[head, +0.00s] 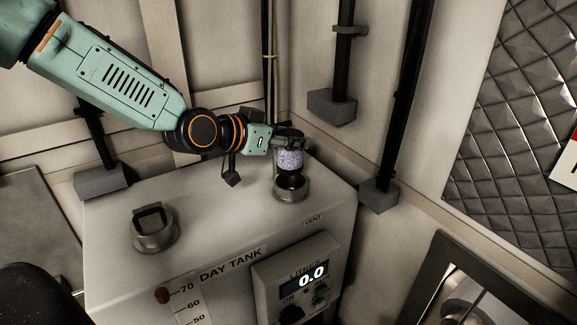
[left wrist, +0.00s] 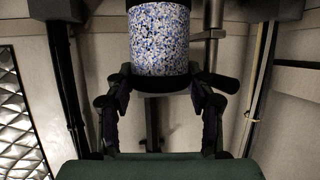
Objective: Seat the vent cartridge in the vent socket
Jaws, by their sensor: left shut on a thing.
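The vent cartridge (head: 290,160) is a short cylinder with a speckled blue-white body and dark ends. My left gripper (head: 294,144) is shut on its upper part and holds it roughly upright, over the vent socket. The vent socket (head: 291,190) is a round metal collar on the tank top, beside the VENT label. The cartridge's dark lower end is at the socket's mouth; I cannot tell whether it is inside. In the left wrist view the cartridge (left wrist: 159,40) sits between the fingers of the left gripper (left wrist: 160,82). My right gripper is not in view.
The day tank (head: 215,205) has a second round metal fitting (head: 154,230) on its top at left. A litres display (head: 312,275) reading 0.0 is on its front. Dark pipes with grey blocks (head: 332,107) stand along the walls behind.

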